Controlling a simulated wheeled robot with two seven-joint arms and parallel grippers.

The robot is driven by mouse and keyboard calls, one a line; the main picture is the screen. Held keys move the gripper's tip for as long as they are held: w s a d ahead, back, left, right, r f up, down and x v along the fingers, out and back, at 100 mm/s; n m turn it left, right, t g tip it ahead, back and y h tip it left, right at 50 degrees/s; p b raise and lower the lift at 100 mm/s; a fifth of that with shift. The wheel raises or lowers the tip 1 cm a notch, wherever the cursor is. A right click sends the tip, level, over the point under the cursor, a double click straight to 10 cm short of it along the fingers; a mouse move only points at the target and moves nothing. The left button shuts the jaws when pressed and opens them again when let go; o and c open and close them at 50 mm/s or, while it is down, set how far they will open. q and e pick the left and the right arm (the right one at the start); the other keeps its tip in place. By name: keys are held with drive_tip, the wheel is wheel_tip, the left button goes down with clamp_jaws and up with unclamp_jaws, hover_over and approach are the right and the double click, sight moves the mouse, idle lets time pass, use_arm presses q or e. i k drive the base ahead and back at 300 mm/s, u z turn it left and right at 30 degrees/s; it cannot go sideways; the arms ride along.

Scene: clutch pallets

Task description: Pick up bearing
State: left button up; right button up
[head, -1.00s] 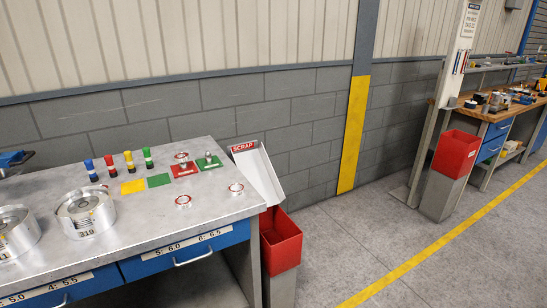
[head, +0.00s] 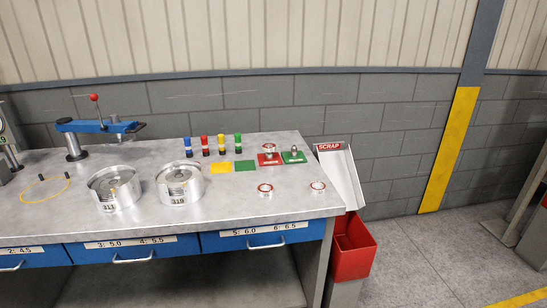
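No gripper of mine is in view. Two silver round metal housings, one numbered 313 (head: 116,194) and one numbered 319 (head: 181,187), stand side by side on the grey bench top. Which of these round parts is the bearing I cannot tell for sure. Nothing covers any of them.
The metal bench (head: 228,206) has blue drawers. A blue press-like tool (head: 98,127) stands at back left. A scrap chute (head: 341,176) and red bin (head: 352,252) flank the right end.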

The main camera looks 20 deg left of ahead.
sight(266, 148)
drive_tip(key=z, duration=0.2)
drive_tip(key=i, duration=1.4)
drive_tip(key=u, duration=0.5)
